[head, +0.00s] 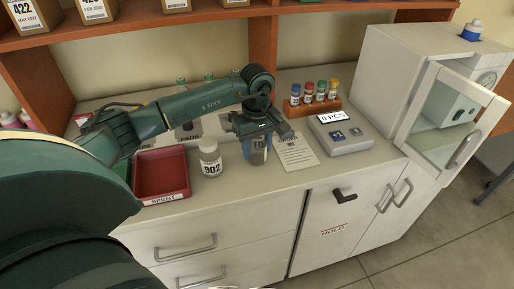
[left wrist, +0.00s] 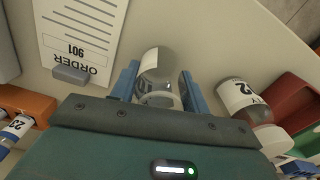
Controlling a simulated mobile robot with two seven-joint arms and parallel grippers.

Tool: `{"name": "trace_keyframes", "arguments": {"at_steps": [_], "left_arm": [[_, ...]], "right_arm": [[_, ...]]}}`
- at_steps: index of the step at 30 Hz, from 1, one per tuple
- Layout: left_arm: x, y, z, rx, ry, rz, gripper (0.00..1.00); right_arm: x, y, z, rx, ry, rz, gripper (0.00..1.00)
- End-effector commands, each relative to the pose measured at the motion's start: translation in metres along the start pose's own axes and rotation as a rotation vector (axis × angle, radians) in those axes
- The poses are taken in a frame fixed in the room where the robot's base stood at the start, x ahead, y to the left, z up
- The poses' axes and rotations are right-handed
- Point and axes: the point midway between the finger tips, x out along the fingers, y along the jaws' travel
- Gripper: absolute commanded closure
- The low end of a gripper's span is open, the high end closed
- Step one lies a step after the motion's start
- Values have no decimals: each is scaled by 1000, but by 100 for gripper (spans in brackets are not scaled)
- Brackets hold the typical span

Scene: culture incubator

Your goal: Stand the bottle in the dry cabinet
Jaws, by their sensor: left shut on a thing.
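My left gripper (head: 257,137) is shut on a clear bottle (head: 257,154), which it holds over the counter beside the order card. In the left wrist view the bottle (left wrist: 160,72) sits between the two blue fingers (left wrist: 158,85). A pale label shows on it, but I cannot read it. I cannot tell whether its base touches the counter. The white cabinet (head: 392,72) with a glass door (head: 447,112) stands at the right end of the counter, well right of the gripper. Its door looks swung out. My right gripper is not in view.
Another bottle marked 902 (head: 210,160) stands left of the held one, beside a red SPENT tray (head: 162,173). An order card (head: 297,150) reads 901 in the wrist view. A scale (head: 340,133) and a vial rack (head: 312,106) lie between gripper and cabinet.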

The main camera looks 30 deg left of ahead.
Motion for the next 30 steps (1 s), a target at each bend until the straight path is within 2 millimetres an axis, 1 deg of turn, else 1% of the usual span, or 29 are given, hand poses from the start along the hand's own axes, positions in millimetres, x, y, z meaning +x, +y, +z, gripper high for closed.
{"name": "trace_keyframes", "arguments": {"at_steps": [5, 8, 11, 18, 21, 25, 30], "left_arm": [[0, 0, 0, 0, 0, 0, 79], [-4, 0, 0, -1, 1, 2, 79], [-15, 1, -1, -1, 2, 4, 79], [-64, 1, -1, 0, 3, 5, 79], [-81, 1, -1, 0, 3, 4, 79], [-95, 0, 0, 0, 1, 2, 79], [-101, 0, 3, 20, 2, 0, 79]], "right_arm": [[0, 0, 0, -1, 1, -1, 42], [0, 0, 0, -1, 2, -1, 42], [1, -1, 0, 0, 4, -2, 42], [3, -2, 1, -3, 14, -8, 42], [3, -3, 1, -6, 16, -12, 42], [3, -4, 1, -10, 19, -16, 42], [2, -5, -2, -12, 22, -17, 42]]}}
